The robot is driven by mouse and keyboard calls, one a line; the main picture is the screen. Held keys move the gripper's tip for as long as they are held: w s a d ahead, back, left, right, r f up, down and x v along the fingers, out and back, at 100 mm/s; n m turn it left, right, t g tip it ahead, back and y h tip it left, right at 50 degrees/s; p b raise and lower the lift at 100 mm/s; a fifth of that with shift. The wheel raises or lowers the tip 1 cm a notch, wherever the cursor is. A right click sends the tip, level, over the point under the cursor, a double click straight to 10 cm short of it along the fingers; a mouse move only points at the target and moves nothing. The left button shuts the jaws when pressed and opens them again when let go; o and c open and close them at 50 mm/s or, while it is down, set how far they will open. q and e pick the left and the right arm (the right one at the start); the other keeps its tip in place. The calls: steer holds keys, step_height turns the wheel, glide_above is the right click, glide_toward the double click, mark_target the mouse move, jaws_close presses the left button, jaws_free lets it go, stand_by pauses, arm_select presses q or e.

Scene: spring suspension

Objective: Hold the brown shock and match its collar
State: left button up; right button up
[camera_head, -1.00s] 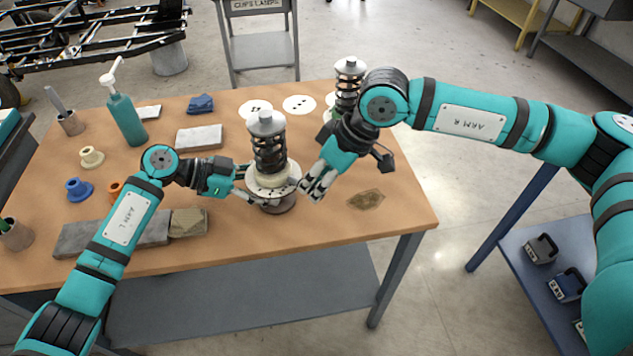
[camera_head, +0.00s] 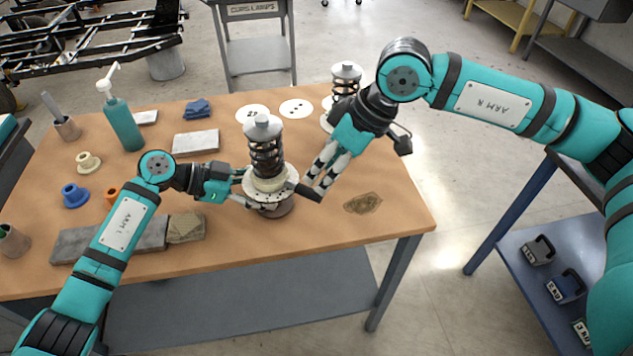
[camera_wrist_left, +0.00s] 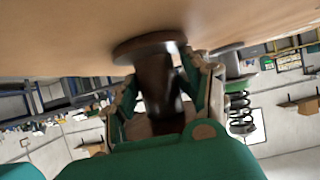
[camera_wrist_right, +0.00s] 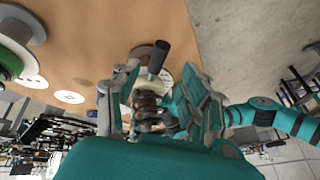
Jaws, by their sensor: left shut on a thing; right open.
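The brown shock (camera_head: 266,158) stands upright on the workbench, with a dark coil spring, a pale top cap and a brown foot. A cream collar (camera_head: 259,188) sits around its lower part. My left gripper (camera_head: 248,188) is shut on its lower body from the left; the left wrist view shows the fingers on either side of the brown body (camera_wrist_left: 155,85). My right gripper (camera_head: 315,183) is open at the collar's right side. A dark cylindrical stub (camera_wrist_right: 158,58) lies between its fingers in the right wrist view; I cannot tell whether they touch it.
Loose cream (camera_head: 88,162), blue (camera_head: 75,195) and orange (camera_head: 112,194) collars lie at the left. A second shock (camera_head: 346,82) stands behind my right gripper. A teal pump bottle (camera_head: 122,120) and grey blocks (camera_head: 196,142) stand nearby. The bench's right front is mostly clear.

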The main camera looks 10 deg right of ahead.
arm_select(q)
steer(key=shift+f, duration=0.25)
arm_select(e)
steer(key=v, duration=0.6)
steer(key=shift+r, duration=0.3)
steer(key=shift+s+d, duration=0.1)
arm_select(q)
steer(key=o, duration=1.5)
steer(key=shift+c, duration=0.2)
steer(key=shift+w, duration=0.15)
arm_select(e)
steer(key=shift+f, duration=0.1)
